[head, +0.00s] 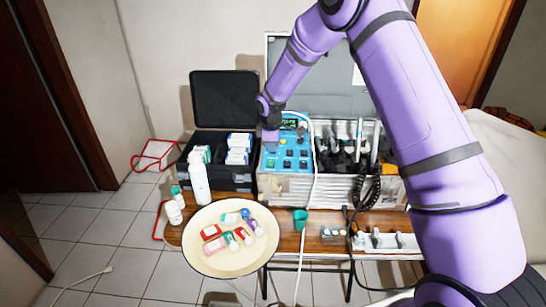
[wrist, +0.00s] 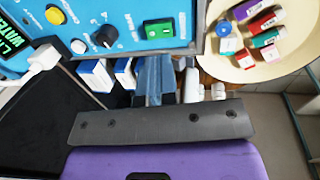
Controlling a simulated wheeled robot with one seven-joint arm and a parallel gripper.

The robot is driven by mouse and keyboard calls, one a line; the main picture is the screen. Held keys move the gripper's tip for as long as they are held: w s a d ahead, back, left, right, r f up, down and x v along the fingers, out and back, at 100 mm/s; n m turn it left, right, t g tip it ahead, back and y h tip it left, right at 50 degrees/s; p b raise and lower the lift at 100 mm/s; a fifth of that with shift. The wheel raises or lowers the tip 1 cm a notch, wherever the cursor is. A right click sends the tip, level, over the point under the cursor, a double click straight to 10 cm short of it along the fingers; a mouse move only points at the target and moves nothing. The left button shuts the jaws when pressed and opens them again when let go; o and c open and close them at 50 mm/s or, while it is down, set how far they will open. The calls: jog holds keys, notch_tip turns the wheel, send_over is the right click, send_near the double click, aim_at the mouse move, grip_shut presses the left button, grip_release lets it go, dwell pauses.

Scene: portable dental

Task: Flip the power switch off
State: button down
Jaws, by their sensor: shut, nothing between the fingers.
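The dental unit's blue control panel (head: 287,155) faces up in the open case in the head view and fills the upper left of the wrist view (wrist: 95,10). A green rocker switch (wrist: 160,29), likely the power switch, sits in a black frame near the panel's edge. Its on or off position is too small to tell. My gripper (head: 269,137) is over the panel's left side in the head view. In the wrist view my gripper (wrist: 158,62) is shut and empty, its fingertips just below the green switch. I cannot tell whether they touch the panel.
A cream plate (head: 213,268) with several small bottles stands in front. A white bottle (head: 199,180) stands left of the unit. An open black case (head: 224,100) is behind left.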

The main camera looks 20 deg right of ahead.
notch_tip(320, 180, up, 7)
jog(key=s, duration=0.1)
jog(key=shift+a, duration=0.15)
jog(key=shift+r, duration=0.1)
jog(key=shift+w+r, duration=0.2)
jog(key=shift+w, duration=0.25)
